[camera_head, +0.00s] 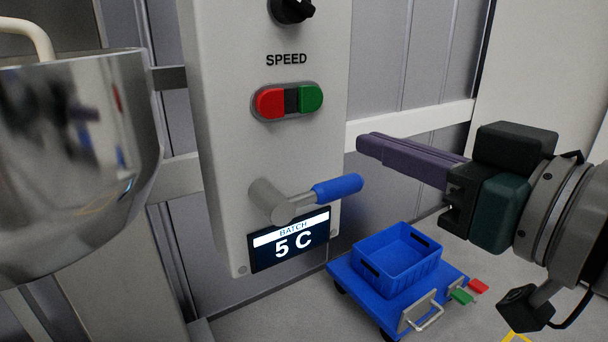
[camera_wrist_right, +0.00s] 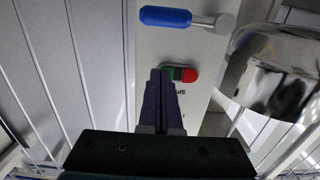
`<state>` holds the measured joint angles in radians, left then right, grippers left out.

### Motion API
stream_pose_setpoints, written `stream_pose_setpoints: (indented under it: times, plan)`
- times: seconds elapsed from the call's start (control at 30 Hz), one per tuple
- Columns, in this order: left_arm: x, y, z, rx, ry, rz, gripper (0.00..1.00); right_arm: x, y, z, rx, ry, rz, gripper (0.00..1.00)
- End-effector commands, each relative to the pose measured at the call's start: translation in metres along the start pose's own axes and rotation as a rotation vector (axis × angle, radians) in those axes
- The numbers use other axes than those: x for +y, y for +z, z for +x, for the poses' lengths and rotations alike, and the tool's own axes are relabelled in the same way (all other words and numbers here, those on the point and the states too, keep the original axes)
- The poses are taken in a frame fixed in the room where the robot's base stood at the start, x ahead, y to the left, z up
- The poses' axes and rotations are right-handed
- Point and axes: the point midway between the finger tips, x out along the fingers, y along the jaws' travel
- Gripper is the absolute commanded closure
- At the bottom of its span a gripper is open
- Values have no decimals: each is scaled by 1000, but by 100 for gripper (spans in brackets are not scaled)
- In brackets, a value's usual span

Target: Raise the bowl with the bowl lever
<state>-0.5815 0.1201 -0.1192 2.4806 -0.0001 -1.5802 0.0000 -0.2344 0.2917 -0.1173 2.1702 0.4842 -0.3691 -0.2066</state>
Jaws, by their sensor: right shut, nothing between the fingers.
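The bowl lever (camera_head: 338,188) has a blue grip on a grey rod and hub, low on the pale machine column. It points right and slightly up in the head view. It also shows near the top of the right wrist view (camera_wrist_right: 166,17). The shiny metal bowl (camera_head: 75,160) is at the left of the head view, cut off by the edge, and shows at the right of the wrist view (camera_wrist_right: 285,85). My right gripper (camera_head: 362,144) is shut and empty, just above and right of the lever's grip, apart from it. My left gripper is out of view.
Red and green buttons (camera_head: 288,101) and a black speed knob (camera_head: 291,10) sit above the lever. A batch display (camera_head: 291,240) reading 5 C is just below it. A blue crate (camera_head: 398,262) stands on a blue cart (camera_head: 357,291) on the floor.

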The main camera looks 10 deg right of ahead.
Motion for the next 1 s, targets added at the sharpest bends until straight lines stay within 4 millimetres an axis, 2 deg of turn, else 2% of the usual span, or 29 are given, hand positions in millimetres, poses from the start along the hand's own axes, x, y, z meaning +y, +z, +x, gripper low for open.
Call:
stream_pose_setpoints:
  times: [0.03, 0.13, 0.2, 0.4, 1.0]
  plan:
    - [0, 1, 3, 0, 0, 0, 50, 1, 1, 11, 4, 2, 1, 100]
    - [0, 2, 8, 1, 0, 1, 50, 0, 6, 27, 0, 0, 0, 100]
    - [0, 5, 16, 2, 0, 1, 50, 0, 22, 28, -4, 0, 1, 100]
    - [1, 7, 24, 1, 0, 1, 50, 0, 38, 32, -2, 1, 0, 100]
    - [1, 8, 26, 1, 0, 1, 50, 2, 41, 34, -1, 1, 17, 100]
